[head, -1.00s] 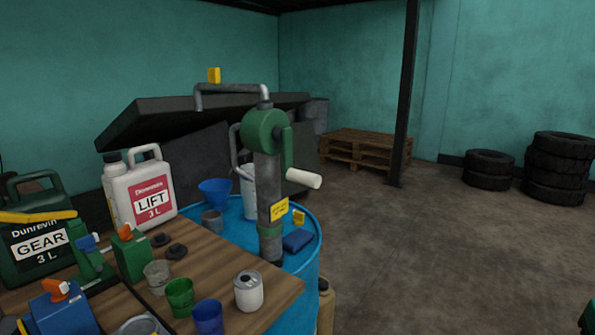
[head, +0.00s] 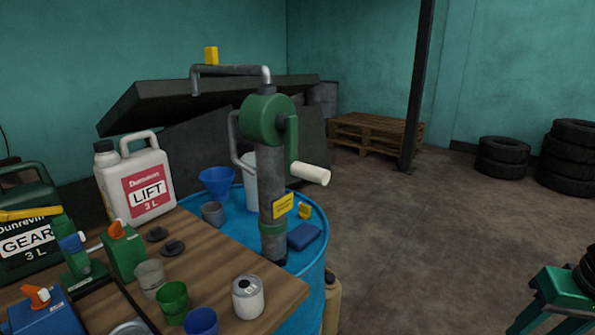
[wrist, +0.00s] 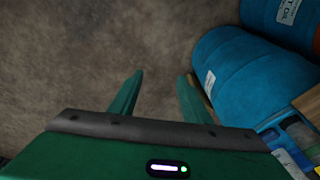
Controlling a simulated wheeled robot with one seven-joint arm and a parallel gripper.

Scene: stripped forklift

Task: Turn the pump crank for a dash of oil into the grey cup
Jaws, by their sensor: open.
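The hand pump (head: 270,160) stands upright on a blue drum (head: 313,275), with a green head and grey column. Its crank (head: 292,145) has a white handle (head: 310,173) pointing right. A grey spout pipe (head: 230,70) runs left from the top and bends down. A grey cup (head: 213,213) is on the drum by the blue funnel (head: 216,180). Another greyish cup (head: 150,277) is on the bench beside a green cup (head: 172,300). My gripper (head: 537,325) is at the lower right, apart from the pump. In the wrist view its fingers (wrist: 160,82) are spread and empty.
A dark blue cloth-like item (head: 304,236) lies beside the pump. Open floor (head: 420,240) lies right of the drum. The wrist view shows blue drums (wrist: 240,75).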

